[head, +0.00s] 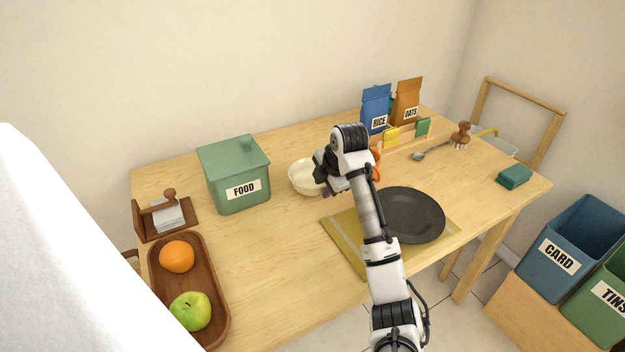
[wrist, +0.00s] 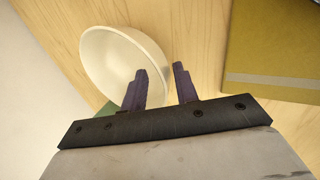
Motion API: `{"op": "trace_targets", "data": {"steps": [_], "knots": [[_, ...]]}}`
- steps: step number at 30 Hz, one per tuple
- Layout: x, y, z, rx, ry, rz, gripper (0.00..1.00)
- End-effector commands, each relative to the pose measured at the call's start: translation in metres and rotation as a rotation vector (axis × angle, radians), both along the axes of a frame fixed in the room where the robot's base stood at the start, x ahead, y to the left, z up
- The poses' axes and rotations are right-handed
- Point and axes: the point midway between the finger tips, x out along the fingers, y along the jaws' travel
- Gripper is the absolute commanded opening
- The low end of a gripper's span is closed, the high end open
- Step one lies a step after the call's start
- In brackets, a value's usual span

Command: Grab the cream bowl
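The cream bowl (head: 303,178) stands on the wooden table, right of the green FOOD box; my gripper (head: 328,184) hides its right part in the head view. In the wrist view the bowl (wrist: 112,58) fills the upper left. My gripper (wrist: 159,70) is open there, its two dark fingers apart. The left finger overlaps the bowl, and the right finger is outside its rim, over bare wood. The near rim lies between the fingers in the picture. I cannot tell whether either finger touches the bowl.
The green FOOD box (head: 236,179) stands close left of the bowl. A dark plate (head: 408,216) on an olive mat (head: 343,240) lies to the right, below my arm. Blue RICE (head: 375,108) and orange OATS (head: 407,103) bags stand behind. Bare table lies in front of the bowl.

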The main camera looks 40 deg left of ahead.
Motion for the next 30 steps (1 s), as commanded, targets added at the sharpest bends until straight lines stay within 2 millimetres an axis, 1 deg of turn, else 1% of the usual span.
{"op": "trace_targets", "data": {"steps": [7, 8, 14, 26, 30], "knots": [[0.0004, 0.0008, -0.0027, 0.0, 0.0, 0.0, 0.3], [0.0004, 0.0008, -0.0026, -0.001, 0.0, 0.0, 0.27], [0.0004, 0.0007, -0.0024, 0.0, 0.0, 0.0, 0.01], [0.0006, 0.0007, -0.0012, 0.002, -0.002, 0.0, 0.0], [0.0009, 0.0009, 0.0021, 0.002, -0.002, 0.0, 0.0]]}}
